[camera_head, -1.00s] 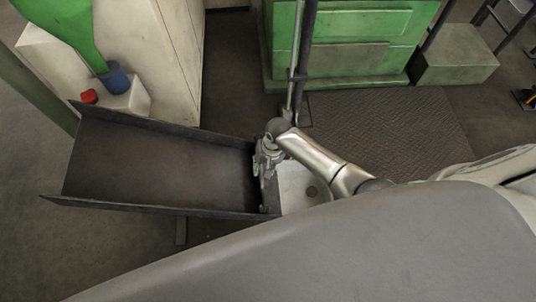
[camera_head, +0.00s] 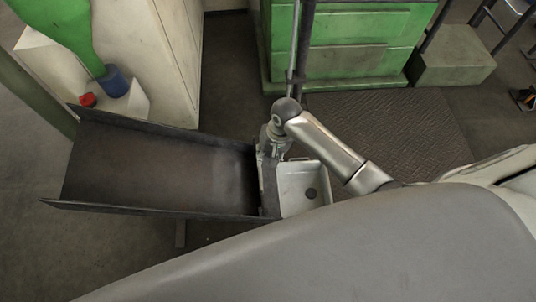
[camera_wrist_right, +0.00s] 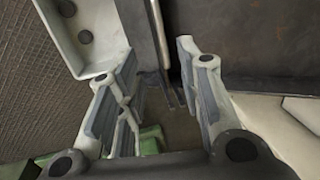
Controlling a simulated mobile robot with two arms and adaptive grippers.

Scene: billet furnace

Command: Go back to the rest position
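My right gripper (camera_head: 271,152) is at the right end of the dark metal chute (camera_head: 160,165), by its upper right corner, beside a white tray. My right arm reaches it from the right. The chute's dark surface shows beyond the right finger, and the white tray shows beyond the left. My left gripper is in neither view.
The white tray (camera_head: 298,170) with a dark round hole adjoins the chute's right end. A thin upright post (camera_head: 300,45) stands just behind the gripper. A green machine (camera_head: 345,40) stands at the back. A pale cabinet (camera_head: 150,50) with a red button (camera_head: 88,100) stands left.

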